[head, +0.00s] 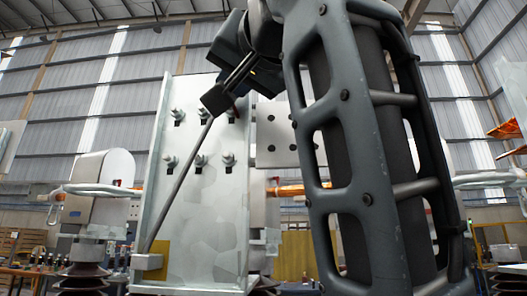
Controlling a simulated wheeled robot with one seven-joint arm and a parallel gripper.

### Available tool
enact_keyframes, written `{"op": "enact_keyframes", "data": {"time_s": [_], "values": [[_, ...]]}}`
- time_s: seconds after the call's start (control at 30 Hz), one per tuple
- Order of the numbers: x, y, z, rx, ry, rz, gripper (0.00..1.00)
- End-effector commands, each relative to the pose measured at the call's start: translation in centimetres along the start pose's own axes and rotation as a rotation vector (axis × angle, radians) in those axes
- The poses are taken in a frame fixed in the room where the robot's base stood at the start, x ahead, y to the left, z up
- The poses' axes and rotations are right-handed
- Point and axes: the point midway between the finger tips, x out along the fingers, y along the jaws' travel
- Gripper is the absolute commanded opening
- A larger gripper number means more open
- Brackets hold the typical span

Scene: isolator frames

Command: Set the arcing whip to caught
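The arcing whip (180,186) is a thin grey rod. It rises from a small pale block (147,262) at the lower left of a galvanized plate and leans up to the right across the plate's face. My gripper (216,99) is dark and angled down to the left at the plate's top edge. Its fingertip end overlaps the whip's upper end in the head view. Whether the fingers are closed around the rod or only in front of it is hidden. A small yellow patch (160,252) lies beside the block. No catch for the whip can be clearly made out.
The upright galvanized plate (205,225) carries several bolts with nuts. Behind it is a second plate with holes (283,130) and copper-coloured bars (300,189). A grey housing (93,197) on a dark insulator stands at left. My arm fills much of the right side.

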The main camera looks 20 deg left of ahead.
Motion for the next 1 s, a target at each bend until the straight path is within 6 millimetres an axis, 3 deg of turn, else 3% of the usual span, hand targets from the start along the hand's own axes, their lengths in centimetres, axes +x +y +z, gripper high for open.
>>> {"op": "enact_keyframes", "data": {"time_s": [0.13,0.47,0.5,0.6,0.87,1.0], "values": [[-0.9,1.3,0.2,0.049,0.036,0.000,0.00],[-1.0,1.5,0.0,0.058,0.041,0.000,0.00],[-1.0,1.5,0.0,0.058,0.041,0.000,0.20],[-1.0,1.5,0.0,0.058,0.041,0.000,0.29],[-1.2,1.5,0.1,0.057,0.040,0.000,0.29],[-2.5,1.6,0.2,0.057,0.042,0.000,0.29]]}}
